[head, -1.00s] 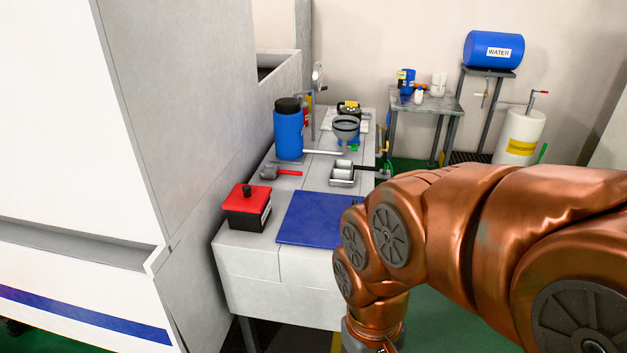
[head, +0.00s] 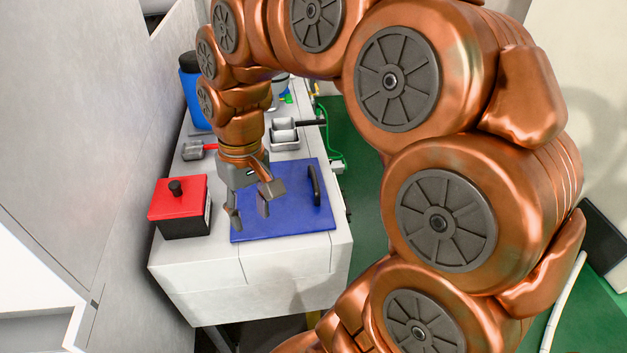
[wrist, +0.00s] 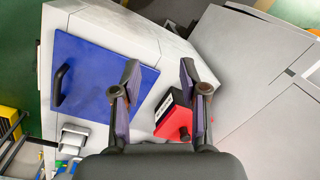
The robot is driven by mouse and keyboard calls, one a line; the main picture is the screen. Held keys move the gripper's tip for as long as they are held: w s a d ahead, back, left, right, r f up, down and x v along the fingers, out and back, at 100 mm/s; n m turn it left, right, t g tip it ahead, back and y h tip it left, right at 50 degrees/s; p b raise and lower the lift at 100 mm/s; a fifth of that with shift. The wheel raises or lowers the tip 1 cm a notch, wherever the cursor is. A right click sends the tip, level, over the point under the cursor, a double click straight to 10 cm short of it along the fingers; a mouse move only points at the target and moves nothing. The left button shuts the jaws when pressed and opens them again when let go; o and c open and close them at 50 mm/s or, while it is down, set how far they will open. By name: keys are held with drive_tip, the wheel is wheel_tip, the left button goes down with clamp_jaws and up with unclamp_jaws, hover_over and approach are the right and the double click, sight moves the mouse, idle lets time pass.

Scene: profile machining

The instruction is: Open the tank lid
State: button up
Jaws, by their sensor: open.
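The tank lid, a flat blue panel (head: 285,222), lies shut on the pale grey top of the tank (head: 250,265). Its black bar handle (head: 315,186) stands near its right edge. In the wrist view the blue lid (wrist: 95,75) is left of centre, with the handle (wrist: 60,85) at its far left. My gripper (head: 249,214) is open and empty, pointing down over the left part of the lid, apart from the handle. In the wrist view the open fingers (wrist: 159,72) show the lid's edge beside the left finger.
A red-topped black box (head: 182,206) with a knob stands just left of the lid. Behind are a small red-handled tool (head: 195,150), metal trays (head: 284,134) and a blue container (head: 197,95). A grey machine wall (head: 80,110) rises at left.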

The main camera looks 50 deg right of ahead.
drive_tip(key=w+d+f+m+b, duration=0.1)
drive_tip(key=w+d+b, duration=0.1)
drive_tip(key=w+d, duration=0.35)
drive_tip(key=m+t+b, duration=0.2)
drive_tip(key=m+b, duration=0.2)
drive_tip(key=m, duration=0.1)
approach(315, 179)
drive_tip(key=f, duration=0.1)
drive_tip(key=shift+y, duration=0.4)
drive_tip(key=shift+w+a+f+p, duration=0.1)
drive_tip(key=shift+w+f+p, duration=0.15)
drive_tip(key=shift+f, duration=1.05)
drive_tip(key=shift+w+a+f+p, duration=0.1)
drive_tip(key=shift+f+p, duration=0.15)
drive_tip(key=shift+f, duration=1)
drive_tip(key=shift+w+a+f+p, duration=0.1)
drive_tip(key=shift+w+f+p, duration=0.15)
drive_tip(key=shift+f, duration=1.05)
clamp_jaws()
